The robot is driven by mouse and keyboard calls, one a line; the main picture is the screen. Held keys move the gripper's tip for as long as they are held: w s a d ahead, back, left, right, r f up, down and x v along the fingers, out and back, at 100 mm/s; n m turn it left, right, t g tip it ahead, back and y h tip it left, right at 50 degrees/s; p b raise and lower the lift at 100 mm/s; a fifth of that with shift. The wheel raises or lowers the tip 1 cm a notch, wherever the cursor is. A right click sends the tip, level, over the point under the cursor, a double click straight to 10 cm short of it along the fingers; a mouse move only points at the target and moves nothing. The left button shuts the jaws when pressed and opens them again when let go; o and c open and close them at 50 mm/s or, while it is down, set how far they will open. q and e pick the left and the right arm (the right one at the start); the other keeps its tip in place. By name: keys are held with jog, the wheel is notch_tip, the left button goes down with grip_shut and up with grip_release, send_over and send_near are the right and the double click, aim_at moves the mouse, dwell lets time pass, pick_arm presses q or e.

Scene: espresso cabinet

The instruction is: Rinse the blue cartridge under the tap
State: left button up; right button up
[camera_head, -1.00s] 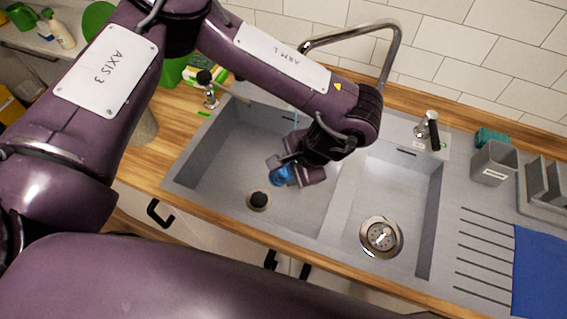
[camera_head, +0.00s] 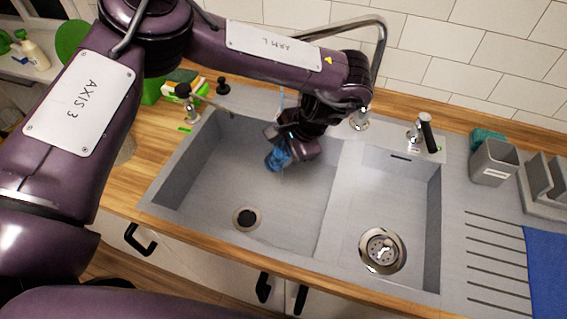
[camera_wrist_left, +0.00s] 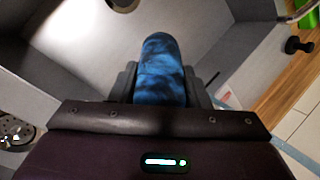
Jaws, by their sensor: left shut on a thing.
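My left gripper (camera_head: 284,153) is shut on the blue cartridge (camera_head: 276,160) and holds it over the left basin (camera_head: 207,170). In the left wrist view the cartridge (camera_wrist_left: 161,72) sits between the two dark fingers, with dark patches on its blue surface. The tap (camera_head: 381,45) arches up behind my left arm, and its spout end is hidden by the arm. A thin pale-blue stream (camera_head: 281,100) shows below the arm, just above the gripper. I cannot tell whether it touches the cartridge. My right gripper is not in view.
The left basin has a dark drain (camera_head: 246,218). The right basin (camera_head: 345,210) is empty, with a metal strainer (camera_head: 382,251). A lever (camera_head: 425,130) stands behind it. A grey holder (camera_head: 494,162) and a blue cloth (camera_head: 548,270) are at right.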

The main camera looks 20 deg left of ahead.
pick_arm(q)
jog(key=shift+w+a+f+b, duration=0.1)
jog(key=shift+w+f+b, duration=0.05)
jog(key=shift+w, duration=0.6)
jog(key=shift+w+a+f+b, duration=0.1)
jog(key=shift+w+f+b, duration=0.1)
jog(key=shift+w, duration=0.5)
jog(key=shift+w+a+f+b, duration=0.1)
jog(key=shift+w+b, duration=0.05)
jog(key=shift+w, duration=0.6)
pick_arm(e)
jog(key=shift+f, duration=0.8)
pick_arm(q)
jog(key=shift+d, duration=0.3)
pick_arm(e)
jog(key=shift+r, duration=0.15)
pick_arm(q)
jog(key=shift+w+d+p, duration=0.1)
jog(key=shift+d+p, duration=0.25)
jog(key=shift+d, duration=0.05)
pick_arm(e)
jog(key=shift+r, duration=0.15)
pick_arm(q)
jog(key=shift+a, duration=0.15)
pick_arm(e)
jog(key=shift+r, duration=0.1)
pick_arm(q)
jog(key=shift+a, duration=0.5)
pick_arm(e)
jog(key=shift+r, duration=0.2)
